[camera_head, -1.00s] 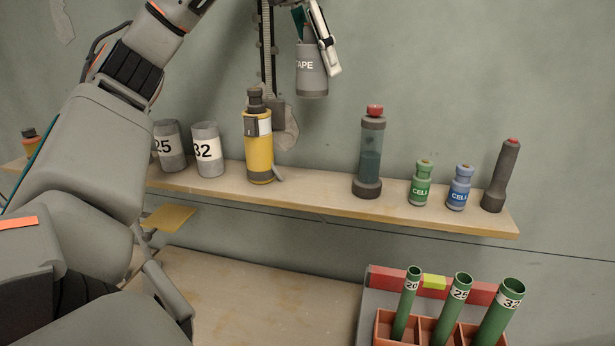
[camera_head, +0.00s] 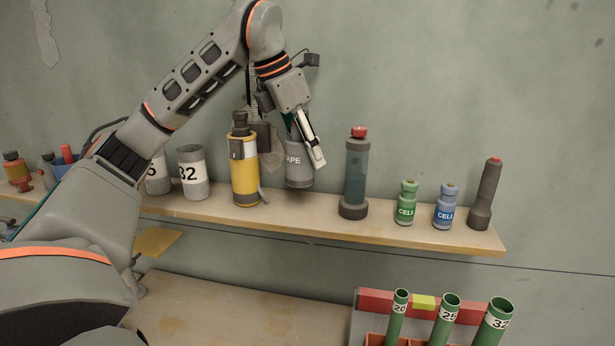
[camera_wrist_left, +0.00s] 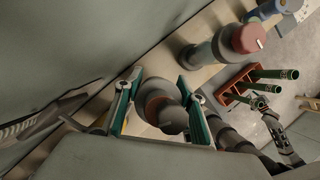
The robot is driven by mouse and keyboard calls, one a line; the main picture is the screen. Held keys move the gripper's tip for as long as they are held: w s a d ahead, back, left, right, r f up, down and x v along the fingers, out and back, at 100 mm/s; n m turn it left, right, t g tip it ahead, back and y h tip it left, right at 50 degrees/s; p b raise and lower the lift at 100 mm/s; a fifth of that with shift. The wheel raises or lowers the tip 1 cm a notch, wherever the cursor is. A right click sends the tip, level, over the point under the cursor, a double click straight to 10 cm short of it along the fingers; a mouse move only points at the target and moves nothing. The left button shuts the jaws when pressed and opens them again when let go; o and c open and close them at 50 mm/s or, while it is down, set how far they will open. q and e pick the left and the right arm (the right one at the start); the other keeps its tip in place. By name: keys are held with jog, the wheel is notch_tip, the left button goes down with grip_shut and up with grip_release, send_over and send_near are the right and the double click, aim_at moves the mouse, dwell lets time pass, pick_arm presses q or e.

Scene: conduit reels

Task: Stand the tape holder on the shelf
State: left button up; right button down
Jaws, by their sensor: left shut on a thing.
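The tape holder (camera_head: 298,172) is a grey cup with white lettering, of which "APE" shows. My left gripper (camera_head: 306,150) is shut on its upper part. The cup is close to upright, and its bottom appears a little above the shelf (camera_head: 315,222), between the yellow bottle and the red-capped bottle. In the left wrist view the tape holder (camera_wrist_left: 163,108) sits between the two fingers of my left gripper (camera_wrist_left: 160,98). I cannot make out my right gripper.
The yellow bottle (camera_head: 244,170) stands left of the cup, the red-capped bottle (camera_head: 356,180) right. Further right are a green cell (camera_head: 406,205), a blue cell (camera_head: 445,210) and a torch (camera_head: 485,195). A "32" cup (camera_head: 193,175) stands left. Green tubes (camera_head: 446,315) stand below.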

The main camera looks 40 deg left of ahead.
aim_at(292, 141)
pick_arm(q)
jog(key=shift+f, duration=2.95)
jog(key=shift+f, duration=0.1)
jog(key=o, duration=1.3)
jog(key=v, duration=1.2)
